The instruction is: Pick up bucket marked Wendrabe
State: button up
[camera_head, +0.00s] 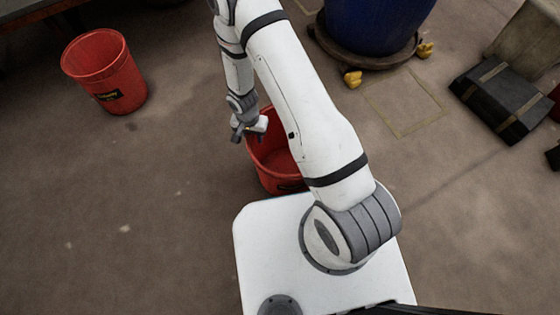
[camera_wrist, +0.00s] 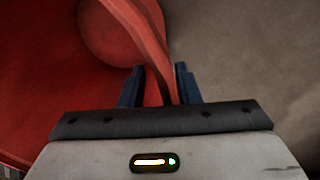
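A red bucket (camera_head: 270,170) stands on the floor just beyond my white base, partly hidden behind my arm. A dark patch low on its side may be a label, but I cannot read it. My gripper (camera_head: 252,133) is at this bucket's left rim. In the wrist view, the blue fingers of my gripper (camera_wrist: 160,85) stand apart, one on each side of the red rim (camera_wrist: 150,45), with the bucket's inside to the left. A second red bucket (camera_head: 100,68) stands at the upper left. Its dark label has yellowish lettering too small to read.
A large blue vat (camera_head: 375,22) stands on a round wheeled base with yellow casters at the top. A dark case (camera_head: 500,100) and a beige box (camera_head: 528,42) lie at the right. The floor between the two buckets is clear.

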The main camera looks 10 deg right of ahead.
jog(key=shift+f+b, duration=0.2)
jog(key=shift+b, duration=0.15)
grip_shut()
dwell(1.4)
